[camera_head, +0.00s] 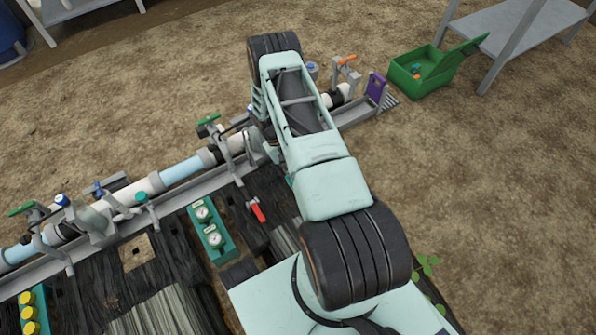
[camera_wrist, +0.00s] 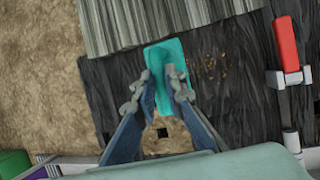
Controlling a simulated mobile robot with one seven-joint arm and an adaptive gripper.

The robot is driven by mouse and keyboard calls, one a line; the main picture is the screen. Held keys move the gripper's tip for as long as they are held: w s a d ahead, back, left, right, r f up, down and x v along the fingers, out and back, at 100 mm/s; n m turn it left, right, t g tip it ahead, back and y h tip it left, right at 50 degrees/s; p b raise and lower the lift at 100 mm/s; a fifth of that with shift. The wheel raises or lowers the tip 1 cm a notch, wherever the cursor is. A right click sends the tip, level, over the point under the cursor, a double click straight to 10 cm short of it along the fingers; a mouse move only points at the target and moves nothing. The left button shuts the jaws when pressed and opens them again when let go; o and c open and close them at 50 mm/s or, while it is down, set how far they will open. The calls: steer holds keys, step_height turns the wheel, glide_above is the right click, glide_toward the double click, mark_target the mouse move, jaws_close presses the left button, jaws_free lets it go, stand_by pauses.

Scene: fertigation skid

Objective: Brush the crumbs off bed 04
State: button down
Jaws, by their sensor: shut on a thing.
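My gripper (camera_wrist: 163,92) is shut on a teal tool (camera_wrist: 166,54), seen from above in the wrist view. It looks like the brush, but its underside and any bristles are hidden. Brown crumbs (camera_wrist: 211,66) lie scattered on a dark, wrinkled bed cover (camera_wrist: 235,105), just right of the teal tool. I cannot tell whether the tool touches the cover. No number is legible, so I cannot confirm which bed this is. In the head view my arm hides the gripper and the crumbs.
A red-handled valve (camera_wrist: 286,45) stands right of the crumbs. A grey corrugated sheet (camera_wrist: 150,22) lies beyond the tool. In the head view a pipe run (camera_head: 180,171) borders the beds, near a teal gauge block (camera_head: 209,236). A green box (camera_head: 425,75) sits on soil.

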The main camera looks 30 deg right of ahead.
steer(key=shift+r+p, duration=0.3)
steer(key=shift+r, duration=0.65)
